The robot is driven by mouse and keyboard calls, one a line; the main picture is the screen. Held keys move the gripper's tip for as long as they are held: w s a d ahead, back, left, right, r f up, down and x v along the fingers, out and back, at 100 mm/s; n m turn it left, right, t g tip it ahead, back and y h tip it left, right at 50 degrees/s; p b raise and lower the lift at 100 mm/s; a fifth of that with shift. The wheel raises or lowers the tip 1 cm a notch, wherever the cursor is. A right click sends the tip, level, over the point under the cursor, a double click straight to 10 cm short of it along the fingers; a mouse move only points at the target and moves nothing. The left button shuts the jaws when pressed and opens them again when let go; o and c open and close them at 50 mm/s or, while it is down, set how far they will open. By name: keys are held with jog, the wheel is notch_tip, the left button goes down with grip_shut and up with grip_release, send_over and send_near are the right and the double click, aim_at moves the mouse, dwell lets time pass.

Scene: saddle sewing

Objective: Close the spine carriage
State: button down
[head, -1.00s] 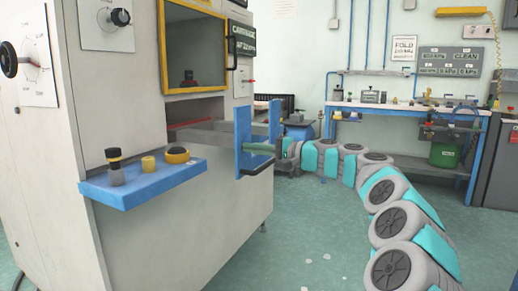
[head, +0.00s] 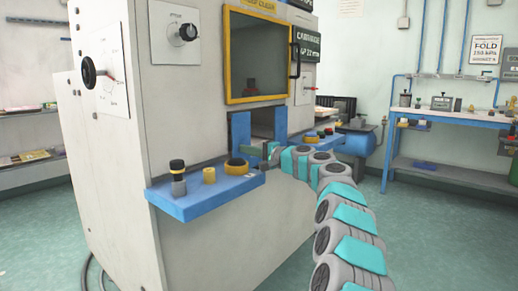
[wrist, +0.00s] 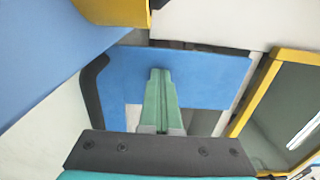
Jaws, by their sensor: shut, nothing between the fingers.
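The spine carriage (head: 240,128) shows as a blue U-shaped front plate at the opening in the white machine, below the yellow-framed window. It sits close against the machine face. I cannot tell whether a small gap remains behind it. In the wrist view the blue plate (wrist: 215,80) fills the middle, with a black handle (wrist: 92,75) at its left. My gripper (wrist: 159,72) is shut, its green fingers together and empty, with the tips at the plate. Contact is hard to tell.
The yellow window frame (head: 228,60) is above. A workbench (head: 450,120) stands at the far right. Open floor lies in front.

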jog(key=p+x, duration=0.1)
jog(key=x, duration=0.2)
jog(key=shift+r, duration=0.15)
jog(key=shift+s+a, duration=0.1)
dwell(0.4)
